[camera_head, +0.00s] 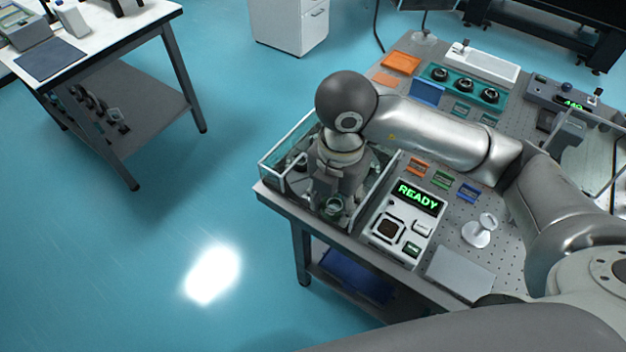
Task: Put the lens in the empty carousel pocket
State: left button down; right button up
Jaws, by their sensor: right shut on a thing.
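My right gripper (336,200) points down into a clear-walled box at the near left corner of the optical table. It is shut on a small round glassy piece, the lens (333,208), which shows at its fingertips. The carousel (298,162) appears to be the dark round thing inside the box. My gripper and wrist hide most of it, so I cannot make out the empty pocket or whether the lens touches anything. My left gripper is not in view.
The box's clear wall (286,143) rises around the gripper. A control unit (405,227) reading READY stands to its right. A teal tray (462,97) with black round parts lies further back. A white side table (95,45) stands left across open floor.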

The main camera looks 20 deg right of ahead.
jog(key=shift+w, duration=0.25)
jog(key=w+f, duration=0.3)
jog(key=w, duration=0.1)
jog(key=w+f+p, duration=0.1)
jog(key=w+f, duration=0.1)
jog(key=w, duration=0.2)
jog(key=w+f, duration=0.3)
jog(key=w, duration=0.1)
jog(key=shift+w+d+f+p, duration=0.2)
jog(key=shift+d+f+p, duration=0.1)
jog(key=shift+d, duration=0.05)
jog(key=shift+w+f, duration=0.55)
jog(key=shift+f, duration=0.15)
notch_tip(320, 180, down, 2)
jog(key=shift+f+p, duration=0.15)
jog(key=shift+p, duration=0.8)
jog(key=shift+f, duration=0.25)
jog(key=shift+f, duration=0.1)
